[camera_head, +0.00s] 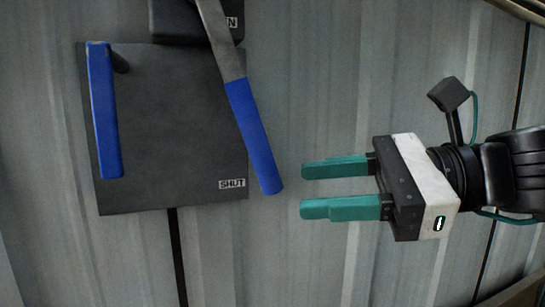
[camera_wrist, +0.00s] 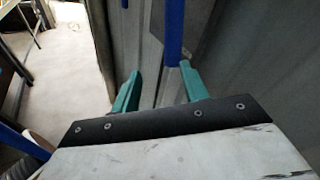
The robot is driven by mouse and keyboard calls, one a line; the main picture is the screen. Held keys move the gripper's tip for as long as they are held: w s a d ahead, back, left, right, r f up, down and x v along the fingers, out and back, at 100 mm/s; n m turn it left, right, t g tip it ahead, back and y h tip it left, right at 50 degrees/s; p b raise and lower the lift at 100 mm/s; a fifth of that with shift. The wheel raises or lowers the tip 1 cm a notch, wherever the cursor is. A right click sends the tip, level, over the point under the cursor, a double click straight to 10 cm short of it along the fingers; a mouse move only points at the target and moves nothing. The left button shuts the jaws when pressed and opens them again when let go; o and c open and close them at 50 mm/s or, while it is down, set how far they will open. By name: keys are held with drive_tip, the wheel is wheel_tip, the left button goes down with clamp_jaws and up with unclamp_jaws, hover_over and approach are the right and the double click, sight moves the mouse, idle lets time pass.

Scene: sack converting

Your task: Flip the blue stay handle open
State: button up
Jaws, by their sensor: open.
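The blue stay handle is a grey metal lever with a blue grip (camera_head: 254,135). It hangs from the top edge of the head view, slanting down to the right. Its lower end is just past the right edge of a dark panel, beside the SHUT label (camera_head: 232,183). Its upper end is out of view. My gripper (camera_head: 303,190) is open and empty, a short way right of the grip's lower end, with its fingers pointing left. In the wrist view a blue bar, apparently the grip (camera_wrist: 174,32), shows beyond my fingertips (camera_wrist: 160,68), nearer the right finger.
A dark flat panel (camera_head: 165,140) is on the grey ribbed wall (camera_head: 330,80). A second blue handle (camera_head: 104,110) stands near its left edge. A label ending in N (camera_head: 231,22) is partly covered by the lever. Pale floor (camera_wrist: 70,70) lies at left in the wrist view.

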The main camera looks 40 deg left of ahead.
sight(270, 148)
drive_tip(key=r+m, duration=0.1)
drive_tip(key=r+m+y, duration=0.1)
drive_tip(key=r, duration=0.1)
drive_tip(key=shift+w+a+r+m+g+y, duration=0.2)
drive_tip(key=shift+a+r+m+g+y, duration=0.1)
drive_tip(key=shift+a+r+m, duration=0.1)
drive_tip(key=x, duration=0.7)
drive_tip(key=shift+a, duration=0.2)
clamp_jaws()
drive_tip(key=shift+d+f, duration=0.15)
drive_tip(key=shift+d, duration=0.05)
